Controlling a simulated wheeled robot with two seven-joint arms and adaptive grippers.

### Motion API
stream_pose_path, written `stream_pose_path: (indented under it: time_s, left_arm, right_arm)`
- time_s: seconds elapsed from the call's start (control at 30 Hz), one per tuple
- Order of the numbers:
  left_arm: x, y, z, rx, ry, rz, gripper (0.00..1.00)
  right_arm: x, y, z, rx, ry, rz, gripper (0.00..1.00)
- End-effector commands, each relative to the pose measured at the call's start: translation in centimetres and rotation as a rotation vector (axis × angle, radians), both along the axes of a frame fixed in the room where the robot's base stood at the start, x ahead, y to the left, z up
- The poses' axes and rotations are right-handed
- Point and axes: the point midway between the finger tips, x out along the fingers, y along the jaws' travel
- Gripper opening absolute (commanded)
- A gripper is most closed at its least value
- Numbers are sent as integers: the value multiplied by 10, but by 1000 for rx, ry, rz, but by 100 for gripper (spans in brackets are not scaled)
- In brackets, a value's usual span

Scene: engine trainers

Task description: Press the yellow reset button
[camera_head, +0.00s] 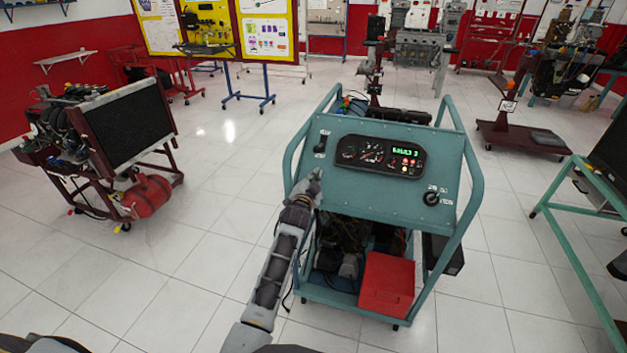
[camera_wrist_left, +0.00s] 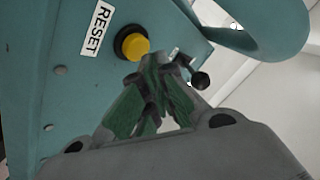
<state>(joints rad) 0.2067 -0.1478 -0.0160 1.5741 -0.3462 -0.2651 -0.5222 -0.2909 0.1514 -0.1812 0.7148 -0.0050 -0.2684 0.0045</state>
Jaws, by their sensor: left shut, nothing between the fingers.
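The yellow reset button (camera_wrist_left: 135,46) sits in a black collar on the teal panel in the left wrist view, beside a white RESET label (camera_wrist_left: 97,28). In the head view the button is not visible; my left gripper (camera_head: 316,182) is in front of the left side of the teal engine trainer's panel (camera_head: 390,194). In the wrist view the left gripper (camera_wrist_left: 157,72) is shut and empty, with its tips just below the button's lower edge. I cannot tell whether they touch it. My right gripper is not in view.
A small black-knobbed lever (camera_wrist_left: 200,80) stands close to the fingertips. Teal tube rails (camera_head: 470,175) frame the panel, which carries a gauge cluster (camera_head: 380,156) and a key switch (camera_head: 431,198). A red box (camera_head: 387,284) is below. Another engine stand (camera_head: 125,130) is at left; floor between is clear.

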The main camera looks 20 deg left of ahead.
Motion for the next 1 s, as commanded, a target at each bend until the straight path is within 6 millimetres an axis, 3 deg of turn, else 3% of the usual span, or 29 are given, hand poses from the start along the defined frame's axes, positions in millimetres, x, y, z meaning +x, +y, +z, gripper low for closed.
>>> stream_pose_path:
  time_s: [0.23, 0.53, 1.0]
  left_arm:
    - [3, 0, -3, 0, 0, 0, 0]
    - [3, 0, -3, 0, -1, 1, 0]
    - [5, 0, -5, 0, 0, 0, 0]
  right_arm:
    - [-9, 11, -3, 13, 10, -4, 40]
    - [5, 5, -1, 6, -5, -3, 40]
    - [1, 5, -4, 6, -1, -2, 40]
